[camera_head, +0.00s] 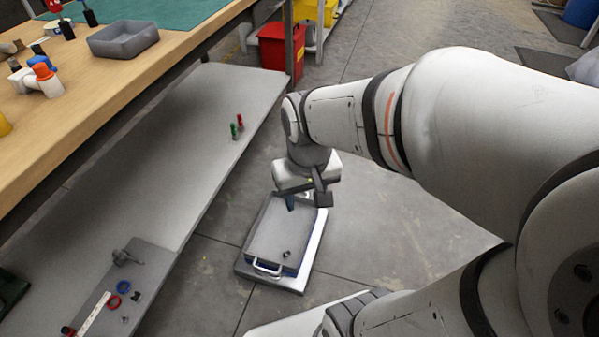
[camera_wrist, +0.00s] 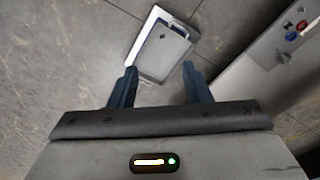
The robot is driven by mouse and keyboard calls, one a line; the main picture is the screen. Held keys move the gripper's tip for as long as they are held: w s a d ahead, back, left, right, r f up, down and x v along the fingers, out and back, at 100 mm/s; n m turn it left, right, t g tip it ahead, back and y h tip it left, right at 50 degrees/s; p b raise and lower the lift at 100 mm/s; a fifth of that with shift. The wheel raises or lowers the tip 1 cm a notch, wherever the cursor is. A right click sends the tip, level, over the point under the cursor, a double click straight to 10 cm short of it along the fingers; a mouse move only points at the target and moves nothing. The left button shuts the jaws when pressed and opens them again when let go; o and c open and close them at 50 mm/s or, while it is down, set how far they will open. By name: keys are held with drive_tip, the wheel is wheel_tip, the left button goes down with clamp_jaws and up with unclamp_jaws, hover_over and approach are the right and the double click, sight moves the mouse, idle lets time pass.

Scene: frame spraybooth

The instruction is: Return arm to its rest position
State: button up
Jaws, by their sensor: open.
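My arm reaches from the right side of the head view over the floor beside the workbench. My gripper (camera_head: 305,202) points down above the far end of a grey and blue case with a white handle (camera_head: 272,250). In the wrist view my gripper (camera_wrist: 158,82) has its two dark blue fingers wide apart with nothing between them. The case (camera_wrist: 162,50) lies beyond the fingertips, and a small dark item sits on it. Whether the fingers touch the case cannot be told from the head view.
The case lies on a white-edged base (camera_head: 312,245) on the concrete floor. A wooden workbench (camera_head: 120,85) with a grey lower shelf (camera_head: 150,170) stands at left, holding small parts. A red bin (camera_head: 281,52) stands behind. Open floor (camera_head: 400,225) lies right of the case.

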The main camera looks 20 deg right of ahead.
drive_tip(key=shift+s+d+r, duration=0.15)
drive_tip(key=shift+s, duration=0.25)
drive_tip(key=shift+s+d+r, duration=0.15)
drive_tip(key=shift+s, duration=0.25)
wheel_tip(320, 180, up, 14)
drive_tip(key=t+p, duration=0.1)
drive_tip(key=p, duration=1.1)
drive_tip(key=shift+w+a, duration=0.3)
drive_tip(key=shift+w, duration=0.1)
drive_tip(key=shift+t, duration=0.3)
drive_tip(key=p+v, duration=0.5)
drive_tip(key=w+p+v, duration=0.1)
drive_tip(key=p+v, duration=0.4)
drive_tip(key=w+p+v, duration=0.1)
drive_tip(key=p+v, duration=0.4)
drive_tip(key=shift+w+d+r, duration=0.2)
drive_tip(key=shift+d+r, duration=0.2)
drive_tip(key=shift+r, duration=0.25)
drive_tip(key=shift+c, duration=0.2)
